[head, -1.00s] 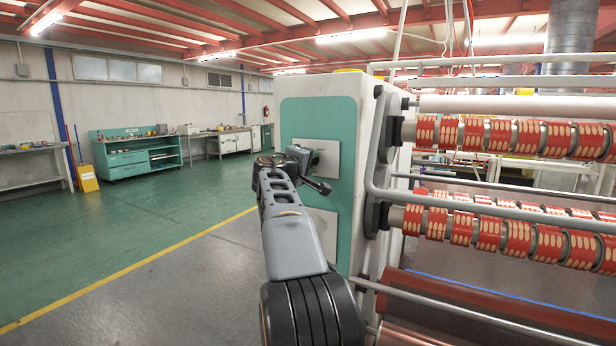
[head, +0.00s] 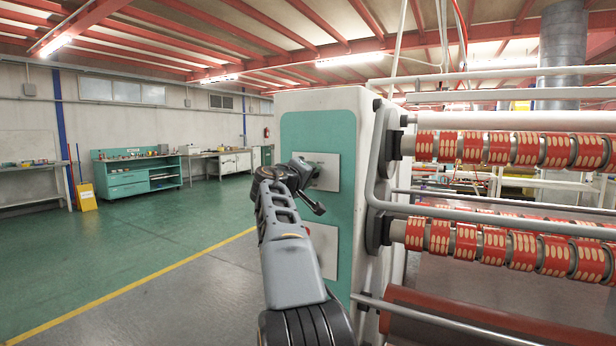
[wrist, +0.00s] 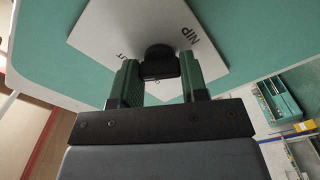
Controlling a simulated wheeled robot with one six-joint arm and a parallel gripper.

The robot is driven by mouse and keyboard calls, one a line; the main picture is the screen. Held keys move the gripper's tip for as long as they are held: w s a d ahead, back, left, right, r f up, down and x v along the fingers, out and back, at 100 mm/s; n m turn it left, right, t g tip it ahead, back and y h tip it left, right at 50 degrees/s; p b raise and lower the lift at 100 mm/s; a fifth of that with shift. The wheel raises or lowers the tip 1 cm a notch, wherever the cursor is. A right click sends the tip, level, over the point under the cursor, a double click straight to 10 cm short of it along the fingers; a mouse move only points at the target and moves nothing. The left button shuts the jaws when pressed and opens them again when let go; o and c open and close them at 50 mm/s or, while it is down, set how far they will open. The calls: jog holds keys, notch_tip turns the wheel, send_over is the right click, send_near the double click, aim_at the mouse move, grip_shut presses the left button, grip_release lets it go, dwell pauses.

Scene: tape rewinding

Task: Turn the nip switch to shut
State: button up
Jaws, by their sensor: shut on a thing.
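The nip switch (wrist: 160,60) is a black knob on a pale square plate (wrist: 104,34) marked NIP, seen in the wrist view. A second word on the plate is partly hidden behind a finger. My gripper (wrist: 158,76) has its two green-padded fingers closed on the sides of the knob. In the head view, my gripper (head: 306,174) is at the upper plate (head: 327,168) on the machine's teal panel (head: 322,128). The knob is hidden there by my gripper, and its pointing direction cannot be told.
A lower plate (head: 325,262) with a red part (head: 307,229) sits below on the panel. Red-banded rollers (head: 500,150) and guide bars (head: 480,208) extend right. Open green floor (head: 130,235) lies left, with a teal workbench (head: 137,175) behind.

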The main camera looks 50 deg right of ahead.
jog(key=o, duration=0.9)
jog(key=b+v, duration=0.2)
jog(key=v, duration=1.1)
jog(key=shift+s+a, duration=0.1)
jog(key=shift+a, duration=0.3)
